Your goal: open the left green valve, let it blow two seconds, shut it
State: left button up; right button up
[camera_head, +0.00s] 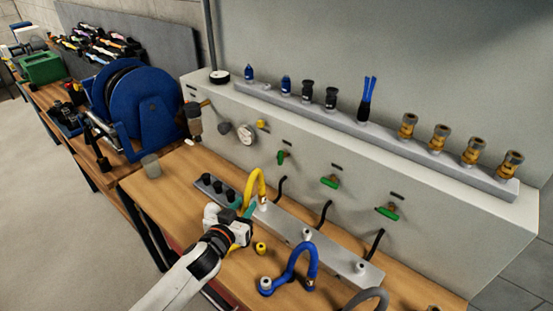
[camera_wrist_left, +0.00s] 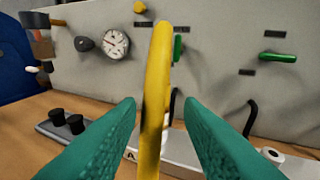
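The left green valve (camera_head: 282,157) is on the front of the grey panel. Its handle stands nearly upright, unlike the level handles of the middle valve (camera_head: 330,182) and right valve (camera_head: 388,212). In the left wrist view the left valve (camera_wrist_left: 178,47) shows just right of the yellow hose (camera_wrist_left: 157,85), and the middle valve (camera_wrist_left: 278,57) farther right. My left gripper (camera_head: 243,207), with teal fingers, is open low in front of the panel, apart from the valve. The yellow hose (camera_head: 258,176) rises in line with the gap between its fingers. My right gripper is out of view.
A grey rail (camera_head: 325,245) with black hoses and a blue hose (camera_head: 312,262) stands on the wooden bench. A round gauge (camera_head: 246,134) is on the panel left of the valves. Brass fittings line the panel's top. A blue reel (camera_head: 150,108) stands left.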

aim_at(279, 158)
pick_arm(q)
jog(key=w+d+r+m+h, duration=0.1)
jog(key=w+d+h, duration=0.1)
jog(key=w, duration=0.3)
jog(key=w+d+r+m+h, duration=0.1)
jog(key=w+d, duration=0.2)
jog(key=w, duration=0.2)
jog(key=w+d+r+m+h+b, duration=0.1)
jog(key=w+d+m+h, duration=0.1)
jog(key=w, duration=0.4)
jog(key=shift+d+r+g+h, duration=0.3)
jog(key=shift+d+r+g, duration=0.1)
jog(key=shift+d, duration=0.1)
grip_shut()
